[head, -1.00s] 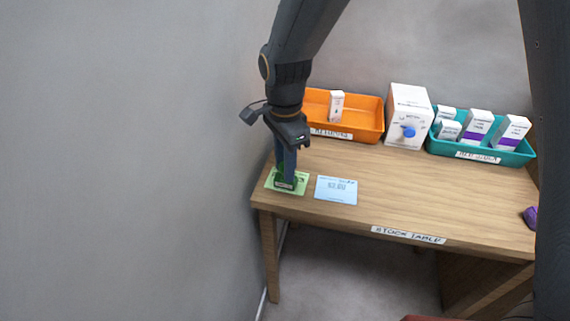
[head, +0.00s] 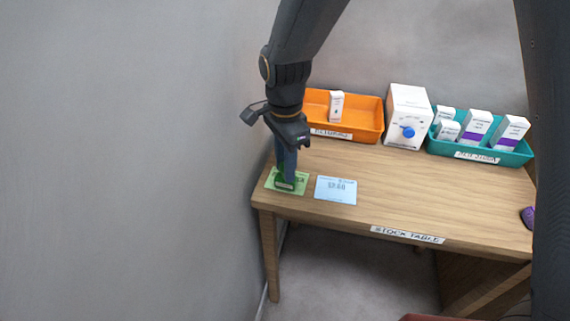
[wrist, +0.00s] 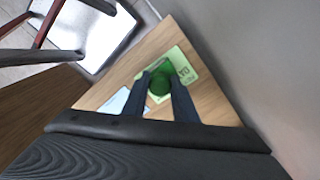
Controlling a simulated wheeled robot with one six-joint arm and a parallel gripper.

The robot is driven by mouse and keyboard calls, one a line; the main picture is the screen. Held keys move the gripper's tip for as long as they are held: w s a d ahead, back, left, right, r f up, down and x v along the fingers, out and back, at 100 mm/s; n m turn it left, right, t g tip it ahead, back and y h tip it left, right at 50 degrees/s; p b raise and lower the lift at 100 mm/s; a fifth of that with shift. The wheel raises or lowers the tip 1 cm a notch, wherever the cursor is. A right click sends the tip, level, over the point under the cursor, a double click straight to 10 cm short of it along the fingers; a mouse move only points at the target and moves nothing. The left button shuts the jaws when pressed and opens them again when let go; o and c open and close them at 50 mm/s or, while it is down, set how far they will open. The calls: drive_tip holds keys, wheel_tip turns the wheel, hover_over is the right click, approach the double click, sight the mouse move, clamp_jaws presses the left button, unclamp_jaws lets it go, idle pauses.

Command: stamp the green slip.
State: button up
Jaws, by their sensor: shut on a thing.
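The green slip (head: 301,187) lies flat at the left end of the stock table, and it also shows in the wrist view (wrist: 184,65). My gripper (head: 286,178) points down over the slip. Part of the slip is hidden by the stamp and fingers.
A blue slip (head: 336,190) lies just right of the green one. Behind are an orange tray (head: 362,121) with one box, a white box with a blue knob (head: 405,113), and a teal tray (head: 516,158) with several boxes. A grey wall stands close on the left.

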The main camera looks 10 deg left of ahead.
drive_tip(key=shift+r+p, duration=2.9)
drive_tip(key=shift+r, duration=0.5)
